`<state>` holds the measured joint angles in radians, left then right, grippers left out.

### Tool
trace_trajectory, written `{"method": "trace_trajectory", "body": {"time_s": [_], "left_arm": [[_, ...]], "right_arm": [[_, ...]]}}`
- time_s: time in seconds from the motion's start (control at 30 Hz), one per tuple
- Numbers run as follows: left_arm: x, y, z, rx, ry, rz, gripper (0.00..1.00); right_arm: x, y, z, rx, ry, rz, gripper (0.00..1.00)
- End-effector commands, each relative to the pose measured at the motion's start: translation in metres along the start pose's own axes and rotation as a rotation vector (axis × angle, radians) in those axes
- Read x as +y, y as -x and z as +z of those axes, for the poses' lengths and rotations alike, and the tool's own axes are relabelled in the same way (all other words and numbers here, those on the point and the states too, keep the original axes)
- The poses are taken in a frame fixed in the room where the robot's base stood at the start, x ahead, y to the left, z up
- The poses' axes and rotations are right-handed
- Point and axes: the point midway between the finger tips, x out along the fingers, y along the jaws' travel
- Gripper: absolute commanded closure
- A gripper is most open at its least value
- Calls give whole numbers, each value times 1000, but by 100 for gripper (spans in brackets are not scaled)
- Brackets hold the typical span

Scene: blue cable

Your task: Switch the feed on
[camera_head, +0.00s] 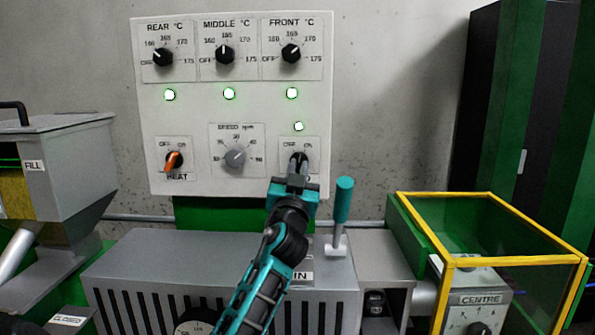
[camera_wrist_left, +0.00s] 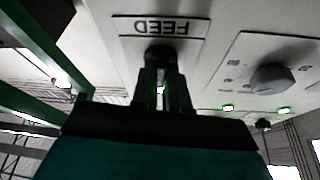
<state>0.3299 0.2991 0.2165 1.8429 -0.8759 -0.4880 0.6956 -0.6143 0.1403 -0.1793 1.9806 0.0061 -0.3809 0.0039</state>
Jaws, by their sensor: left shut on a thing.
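The feed switch (camera_wrist_left: 160,52) is a dark knob on a plate labelled FEED, which appears upside down in the left wrist view. It sits at the lower right of the white control panel (camera_head: 190,115). My left gripper (camera_head: 298,168) reaches up to it, and in the left wrist view its two dark fingers (camera_wrist_left: 161,75) are shut on the knob. In the head view the fingers cover most of the knob, so which way it points cannot be told. A green lamp (camera_head: 298,126) glows just above the switch plate. My right gripper is not in view.
The orange heat switch (camera_head: 174,160) points toward ON. The speed dial (camera_head: 235,157) sits between the switches. Three temperature dials run along the top, with lit green lamps below. A teal-handled lever (camera_head: 343,200) stands close right of my gripper. A yellow-framed guard (camera_head: 490,230) is farther right.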

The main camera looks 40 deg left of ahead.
Motion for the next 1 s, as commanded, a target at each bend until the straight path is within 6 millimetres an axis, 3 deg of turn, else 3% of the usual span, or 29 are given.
{"method": "trace_trajectory", "body": {"time_s": [0.17,0.33,0.77,0.8,1.0], "left_arm": [[-3,-2,-6,-3,-154,65,100],[-4,-2,-4,-3,-283,119,100],[-4,0,0,0,-335,138,100],[-4,0,0,0,-335,138,83],[-4,0,0,0,-332,138,64]], "right_arm": [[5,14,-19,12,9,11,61],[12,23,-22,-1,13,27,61],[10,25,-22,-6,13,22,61],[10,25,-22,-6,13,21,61],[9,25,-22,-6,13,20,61]]}}
